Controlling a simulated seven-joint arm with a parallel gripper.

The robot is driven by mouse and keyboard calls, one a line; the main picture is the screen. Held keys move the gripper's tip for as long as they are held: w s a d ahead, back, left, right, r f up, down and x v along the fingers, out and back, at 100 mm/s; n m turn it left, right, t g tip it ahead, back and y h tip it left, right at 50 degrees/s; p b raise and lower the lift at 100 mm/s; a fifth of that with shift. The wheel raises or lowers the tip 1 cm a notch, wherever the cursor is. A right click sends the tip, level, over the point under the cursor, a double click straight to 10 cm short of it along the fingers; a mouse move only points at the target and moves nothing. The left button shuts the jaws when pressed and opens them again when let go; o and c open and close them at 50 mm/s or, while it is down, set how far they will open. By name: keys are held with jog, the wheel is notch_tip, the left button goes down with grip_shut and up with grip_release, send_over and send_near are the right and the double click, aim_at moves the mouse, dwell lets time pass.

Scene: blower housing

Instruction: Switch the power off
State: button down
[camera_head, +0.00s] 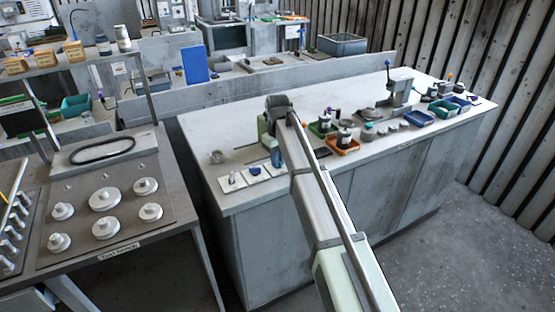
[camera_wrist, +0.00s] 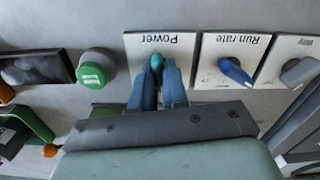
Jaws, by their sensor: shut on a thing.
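The white Power plate (camera_wrist: 133,46) shows upside down in the wrist view, with a teal knob (camera_wrist: 155,59) on it. My gripper (camera_wrist: 158,82) has its two blue fingers shut on this knob, one on each side. The fingertips cover part of the knob, so I cannot tell its setting. In the head view my gripper (camera_head: 277,158) reaches down over the rightmost of three white plates near the bench's front left edge. The knob is hidden there.
Next to it are the Run rate plate (camera_wrist: 227,46) with a blue knob and another plate with a grey knob (camera_wrist: 299,72). A green round button (camera_wrist: 95,69) is on the other side. Orange trays (camera_head: 343,146) and several parts stand further right on the bench (camera_head: 205,135).

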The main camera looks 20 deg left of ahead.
jog(key=shift+n, duration=0.3)
jog(key=n, duration=0.4)
dwell(0.3)
jog(key=c, duration=1.2)
grip_release()
jog(key=shift+c, duration=0.2)
jog(key=shift+r, duration=0.15)
jog(key=shift+r, duration=2.85)
